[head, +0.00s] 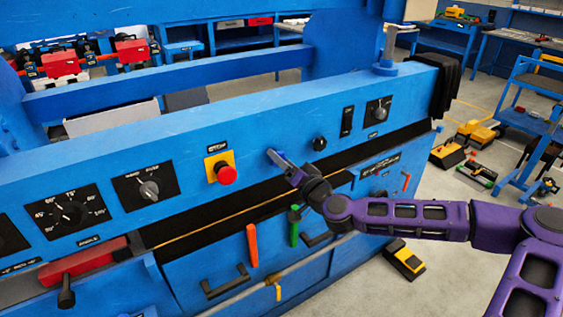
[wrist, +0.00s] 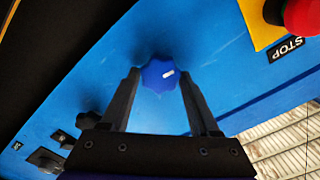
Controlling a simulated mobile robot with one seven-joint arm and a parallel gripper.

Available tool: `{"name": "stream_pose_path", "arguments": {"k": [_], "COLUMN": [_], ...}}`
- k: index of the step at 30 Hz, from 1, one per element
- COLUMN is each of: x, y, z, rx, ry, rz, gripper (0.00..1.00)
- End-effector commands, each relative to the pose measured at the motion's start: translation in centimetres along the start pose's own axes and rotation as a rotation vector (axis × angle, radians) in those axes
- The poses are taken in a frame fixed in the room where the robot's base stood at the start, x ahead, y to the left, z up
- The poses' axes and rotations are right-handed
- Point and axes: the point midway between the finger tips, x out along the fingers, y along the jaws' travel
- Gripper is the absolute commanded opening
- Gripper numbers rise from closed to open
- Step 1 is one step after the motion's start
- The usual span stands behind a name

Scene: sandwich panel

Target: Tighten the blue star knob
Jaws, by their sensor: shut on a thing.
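The blue star knob (wrist: 159,74) sits on the sloped blue panel, with a white mark on its face, in the wrist view. My gripper (wrist: 159,76) has one finger on each side of it and is shut on it. In the head view my gripper (head: 274,156) reaches the front face of the blue machine panel (head: 190,137). The knob cannot be made out clearly there, as the gripper covers it.
A red stop button (head: 228,175) on a yellow plate is left of my gripper in the head view. A black star knob (head: 319,144), a rocker switch (head: 347,121) and a rotary switch (head: 378,110) lie to the right. Orange (head: 252,246) and green (head: 294,228) handles are below.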

Motion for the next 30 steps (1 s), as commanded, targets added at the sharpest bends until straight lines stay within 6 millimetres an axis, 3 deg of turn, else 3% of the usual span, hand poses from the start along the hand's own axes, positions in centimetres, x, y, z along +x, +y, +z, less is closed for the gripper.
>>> {"name": "stream_pose_path", "arguments": {"k": [30], "x": [0.00], "y": [0.40], "z": [0.22], "rx": [0.968], "ry": [0.000], "rz": [-0.001], "gripper": [0.07]}}
